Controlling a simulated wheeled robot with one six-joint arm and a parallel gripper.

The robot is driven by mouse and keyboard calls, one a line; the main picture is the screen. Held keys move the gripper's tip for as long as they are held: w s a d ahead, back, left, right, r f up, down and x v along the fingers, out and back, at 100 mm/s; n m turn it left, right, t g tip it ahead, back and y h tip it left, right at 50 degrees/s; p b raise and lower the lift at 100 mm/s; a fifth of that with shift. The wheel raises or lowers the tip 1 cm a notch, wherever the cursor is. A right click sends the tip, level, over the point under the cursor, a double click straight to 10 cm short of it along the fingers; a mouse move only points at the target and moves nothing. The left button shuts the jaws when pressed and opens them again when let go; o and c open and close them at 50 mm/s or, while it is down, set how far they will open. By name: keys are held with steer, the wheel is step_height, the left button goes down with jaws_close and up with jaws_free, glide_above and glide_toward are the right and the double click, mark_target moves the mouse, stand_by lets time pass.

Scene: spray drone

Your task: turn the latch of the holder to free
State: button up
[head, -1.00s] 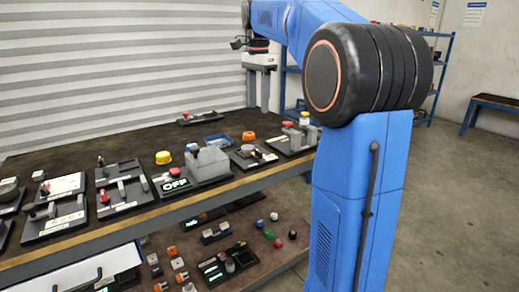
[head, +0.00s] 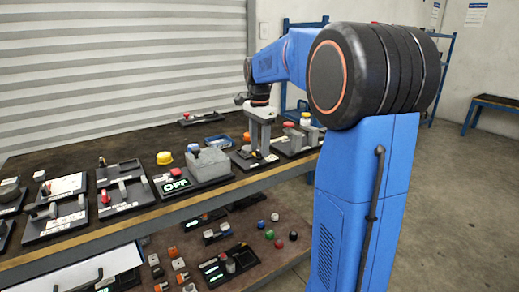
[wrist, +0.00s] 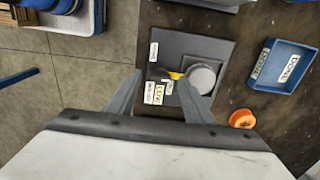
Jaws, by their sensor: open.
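The holder is a dark square plate (wrist: 215,50) with a round grey part (wrist: 203,77) on a raised square base. A small yellow latch (wrist: 176,75) sticks out to the left of the round part. White labels lie around it, too small to read surely. Contact cannot be told. In the head view my gripper (head: 260,153) is low over the holder plate (head: 240,162) and hides part of it.
A blue tray (wrist: 284,67) lies right of the holder and an orange knob (wrist: 242,118) below right. In the head view a grey box-shaped device (head: 208,166) stands close left of my gripper, and a plate with a red knob (head: 288,125) stands close right. The table's front edge is near.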

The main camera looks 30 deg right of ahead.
steer(key=shift+f, duration=0.65)
steer(key=c, duration=1)
steer(key=shift+c, duration=0.2)
